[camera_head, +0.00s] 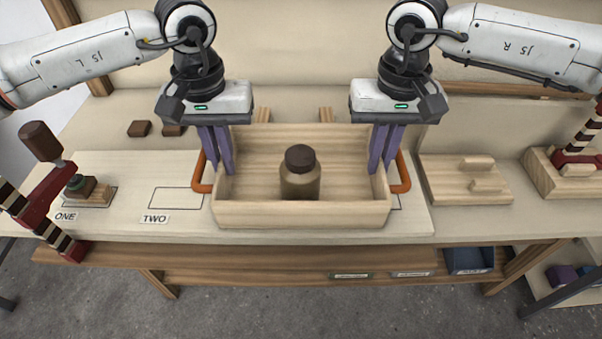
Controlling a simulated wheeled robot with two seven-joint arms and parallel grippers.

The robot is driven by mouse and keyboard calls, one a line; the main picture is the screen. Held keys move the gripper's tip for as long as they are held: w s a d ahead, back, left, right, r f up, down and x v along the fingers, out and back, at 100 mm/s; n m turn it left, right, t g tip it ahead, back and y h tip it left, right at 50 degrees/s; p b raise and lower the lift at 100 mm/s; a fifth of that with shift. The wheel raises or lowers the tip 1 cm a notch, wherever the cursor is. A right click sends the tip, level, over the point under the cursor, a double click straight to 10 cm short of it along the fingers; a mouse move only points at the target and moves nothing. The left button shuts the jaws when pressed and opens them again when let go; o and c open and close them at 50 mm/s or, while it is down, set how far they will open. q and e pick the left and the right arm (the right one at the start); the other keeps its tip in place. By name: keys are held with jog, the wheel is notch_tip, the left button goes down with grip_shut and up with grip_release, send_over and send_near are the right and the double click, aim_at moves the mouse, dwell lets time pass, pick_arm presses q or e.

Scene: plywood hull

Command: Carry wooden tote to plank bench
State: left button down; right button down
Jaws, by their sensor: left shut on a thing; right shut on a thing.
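The wooden tote (300,215) is an open pale wood box with orange handles at its two ends, in the middle of the head view. A brown jar with a dark lid (300,175) stands upright inside it. My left gripper (220,170) is shut at the left end, by the left orange handle (200,172). My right gripper (379,168) is shut at the right end, by the right orange handle (402,173). The tote is over the plank bench (130,230); I cannot tell whether it touches the top.
Outlined spots labelled ONE and TWO (155,219) lie left of the tote. A wooden board with grips (468,180) lies to the right. Striped posts stand at both sides. A blue bin (470,260) is below.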

pick_arm(q)
jog(key=shift+r, duration=0.15)
pick_arm(e)
jog(key=shift+r, duration=0.15)
